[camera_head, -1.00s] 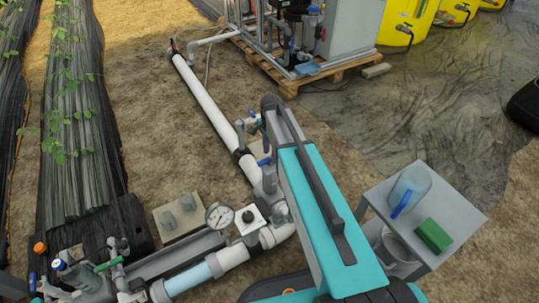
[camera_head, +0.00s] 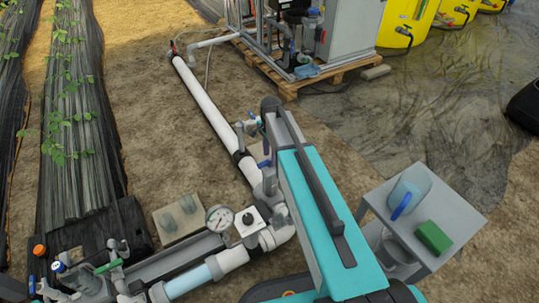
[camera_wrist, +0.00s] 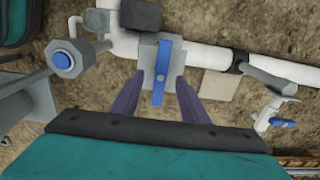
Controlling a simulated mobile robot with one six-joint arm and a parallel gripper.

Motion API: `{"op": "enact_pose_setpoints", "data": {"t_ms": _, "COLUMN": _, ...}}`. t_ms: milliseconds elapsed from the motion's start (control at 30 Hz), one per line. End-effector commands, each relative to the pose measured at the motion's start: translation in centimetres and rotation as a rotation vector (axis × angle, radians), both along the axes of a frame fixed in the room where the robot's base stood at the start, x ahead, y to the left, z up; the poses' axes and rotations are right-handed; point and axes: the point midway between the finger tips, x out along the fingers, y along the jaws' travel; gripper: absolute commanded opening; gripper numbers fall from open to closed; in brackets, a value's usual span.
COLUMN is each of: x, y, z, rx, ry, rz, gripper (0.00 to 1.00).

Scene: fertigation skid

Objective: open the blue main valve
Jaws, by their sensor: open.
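The blue main valve's lever (camera_wrist: 160,73) sits on a grey valve body on the white pipe. In the wrist view it points from the pipe toward my gripper, crosswise to the pipe. My gripper (camera_wrist: 157,97) is open, with one dark finger on each side of the lever's near end. I see gaps between the fingers and the lever; I cannot tell their height difference. In the head view only a bit of the blue lever (camera_head: 264,163) shows beside my arm, which hides the gripper.
A small tap with a blue handle (camera_wrist: 283,123) branches off the pipe at right. A blue-capped grey fitting (camera_wrist: 65,60) stands at left. In the head view, a pressure gauge (camera_head: 219,218) stands near the pipe bend, and a grey side table (camera_head: 455,222) holds a jug and green sponge.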

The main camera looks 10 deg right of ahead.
Motion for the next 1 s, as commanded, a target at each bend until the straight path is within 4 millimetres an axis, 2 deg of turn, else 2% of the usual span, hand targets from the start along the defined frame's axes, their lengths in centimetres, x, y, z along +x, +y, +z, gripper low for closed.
{"op": "enact_pose_setpoints", "data": {"t_ms": 1000, "x": 0.1, "y": 0.1, "z": -4.6, "rx": 0.0, "ry": 0.001, "rz": 0.0, "gripper": 0.41}}
